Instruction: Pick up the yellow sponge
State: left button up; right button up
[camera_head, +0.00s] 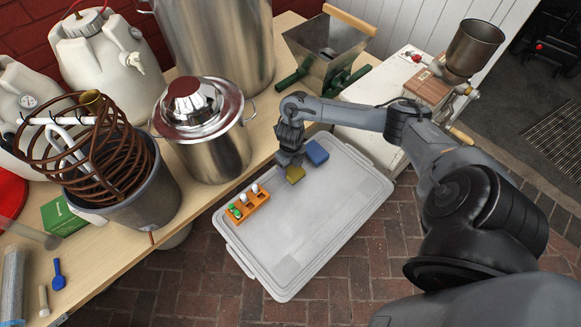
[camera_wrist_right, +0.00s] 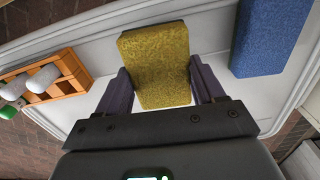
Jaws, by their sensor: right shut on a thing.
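The yellow sponge (camera_head: 295,174) is at the far part of the grey plastic lid (camera_head: 290,255), directly below my right gripper (camera_head: 291,163). In the right wrist view the sponge (camera_wrist_right: 157,62) sits between the two dark fingers of my right gripper (camera_wrist_right: 160,88), which is shut on it. I cannot tell whether the sponge touches the lid or is just above it. A blue sponge (camera_head: 316,152) lies on the lid beside it, to the right; it also shows in the right wrist view (camera_wrist_right: 270,38). My left gripper is not in view.
An orange rack (camera_head: 249,205) with small white and green pieces stands at the lid's left side. The wooden table (camera_head: 110,262) with a steel pot (camera_head: 215,150) and a coil in a bucket (camera_head: 140,205) is at the left. The lid's near part is clear.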

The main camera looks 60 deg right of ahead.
notch_tip(320, 180, up, 2)
jog(key=shift+r+p, duration=0.1)
jog(key=shift+p, duration=0.35)
jog(key=s+a+r+p, duration=0.2)
jog(key=s+r+p, duration=0.4)
jog(key=s, duration=0.5)
jog(key=shift+s+a, duration=0.15)
jog(key=shift+a, duration=0.25)
jog(key=shift+a+r, duration=0.1)
jog(key=shift+r, duration=0.05)
